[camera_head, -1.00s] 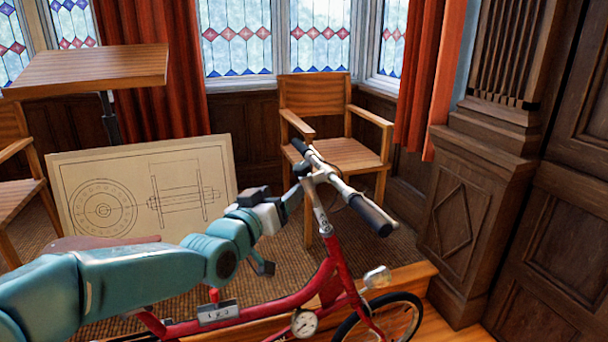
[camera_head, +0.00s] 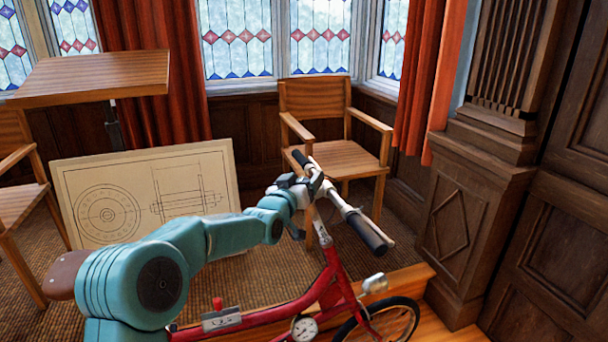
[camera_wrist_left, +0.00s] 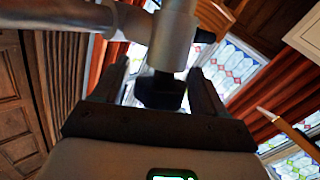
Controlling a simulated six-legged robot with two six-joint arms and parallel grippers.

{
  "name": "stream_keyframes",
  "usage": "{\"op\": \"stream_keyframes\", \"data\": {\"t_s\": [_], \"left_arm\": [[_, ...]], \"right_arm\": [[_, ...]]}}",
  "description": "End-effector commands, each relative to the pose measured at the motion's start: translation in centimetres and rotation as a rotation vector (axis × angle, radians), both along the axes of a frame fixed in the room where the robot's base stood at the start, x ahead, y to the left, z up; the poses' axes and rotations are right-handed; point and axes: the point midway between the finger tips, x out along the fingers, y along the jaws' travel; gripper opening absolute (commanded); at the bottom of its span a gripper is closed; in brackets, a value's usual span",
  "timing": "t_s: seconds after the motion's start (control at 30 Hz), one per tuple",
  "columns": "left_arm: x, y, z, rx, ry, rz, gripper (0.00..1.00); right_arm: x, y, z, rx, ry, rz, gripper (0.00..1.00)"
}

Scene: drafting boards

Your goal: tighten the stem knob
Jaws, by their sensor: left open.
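The red bicycle (camera_head: 332,290) stands in front of me with its silver stem (camera_head: 321,228) and handlebar (camera_head: 347,207). My left gripper (camera_head: 308,180) is at the top of the stem, beside the handlebar. In the left wrist view a black knob (camera_wrist_left: 160,93) sits on the end of the silver stem (camera_wrist_left: 174,40). The open fingers of my left gripper (camera_wrist_left: 158,80) stand on either side of this knob. A narrow gap shows at its left; contact at its right is hard to tell. In the head view the gripper hides the knob. My right gripper is out of view.
A wooden chair (camera_head: 340,155) stands behind the handlebar, and a drafting table (camera_head: 92,75) at the back left.

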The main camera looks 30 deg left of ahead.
Motion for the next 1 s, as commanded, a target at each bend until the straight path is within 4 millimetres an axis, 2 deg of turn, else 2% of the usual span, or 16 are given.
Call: {"op": "stream_keyframes", "data": {"t_s": [0.27, 0.3, 0.43, 0.47, 0.77, 1.0], "left_arm": [[0.26, 0.05, -0.07, 0.000, 0.000, 0.000, 0.72], [0.25, 0.05, -0.07, 0.000, 0.000, 0.000, 0.68], [0.24, 0.04, -0.05, 0.000, 0.000, 0.000, 0.26], [0.24, 0.04, -0.05, 0.000, 0.000, 0.000, 0.20], [0.23, 0.04, -0.12, 0.007, -0.005, -0.020, 0.20], [0.24, -0.04, 0.01, 0.036, -0.025, -0.116, 0.21]], "right_arm": [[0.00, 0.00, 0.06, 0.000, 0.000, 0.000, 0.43], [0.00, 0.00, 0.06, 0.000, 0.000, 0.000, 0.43], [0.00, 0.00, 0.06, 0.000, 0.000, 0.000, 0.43], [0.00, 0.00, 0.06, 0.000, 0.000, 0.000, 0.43], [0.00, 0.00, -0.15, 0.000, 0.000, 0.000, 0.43], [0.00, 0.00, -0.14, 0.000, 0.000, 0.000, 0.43]]}}
